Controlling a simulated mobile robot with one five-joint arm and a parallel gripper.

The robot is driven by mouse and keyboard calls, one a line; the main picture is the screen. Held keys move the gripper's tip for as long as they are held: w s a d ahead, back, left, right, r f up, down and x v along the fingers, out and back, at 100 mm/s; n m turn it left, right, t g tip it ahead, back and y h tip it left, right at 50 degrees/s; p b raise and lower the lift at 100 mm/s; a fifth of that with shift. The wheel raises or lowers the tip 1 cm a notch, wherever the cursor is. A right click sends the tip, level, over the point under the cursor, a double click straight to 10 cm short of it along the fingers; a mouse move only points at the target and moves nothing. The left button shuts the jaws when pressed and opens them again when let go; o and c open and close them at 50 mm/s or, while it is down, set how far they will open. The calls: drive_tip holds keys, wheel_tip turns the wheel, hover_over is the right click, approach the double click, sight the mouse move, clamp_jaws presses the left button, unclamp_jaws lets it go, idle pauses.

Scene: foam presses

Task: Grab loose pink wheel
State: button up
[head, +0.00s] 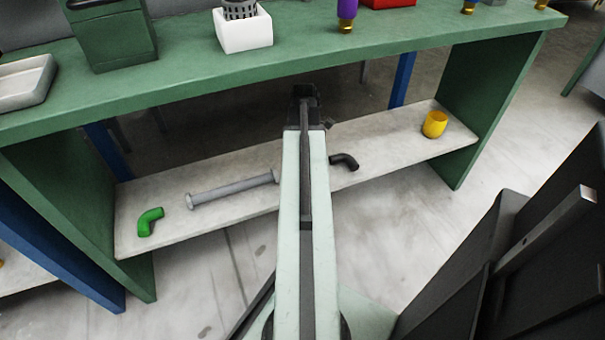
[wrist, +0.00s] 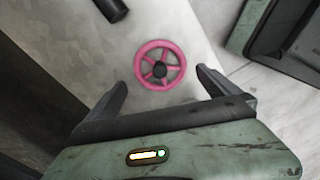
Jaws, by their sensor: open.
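The pink wheel (wrist: 144,68) shows in the wrist view, a spoked ring with a dark hub, lying flat on a pale surface. My gripper (wrist: 162,82) is open, with one dark finger on either side and the wheel between and slightly beyond the fingertips. I cannot tell how high the fingers are above it. In the head view my gripper (head: 306,92) is at the far end of my arm, over the lower shelf, and the wheel is hidden there.
The green bench top (head: 300,55) overhangs the pale lower shelf (head: 240,175). On the shelf are a green elbow pipe (head: 149,221), a grey pipe (head: 232,189), a black elbow (head: 345,161) and a yellow cup (head: 435,124). A dark cylinder (wrist: 112,10) lies near the wheel.

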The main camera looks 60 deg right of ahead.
wheel_tip(320, 180, down, 5)
drive_tip(key=b, duration=0.4)
drive_tip(key=shift+f+b, duration=0.15)
drive_tip(key=shift+b, duration=0.2)
drive_tip(key=shift+s+r, duration=0.1)
drive_tip(key=shift+r, duration=0.1)
drive_tip(key=c, duration=1.3)
drive_tip(key=shift+r+p, duration=0.1)
drive_tip(key=shift+p, duration=0.2)
drive_tip(key=shift+c, duration=0.2)
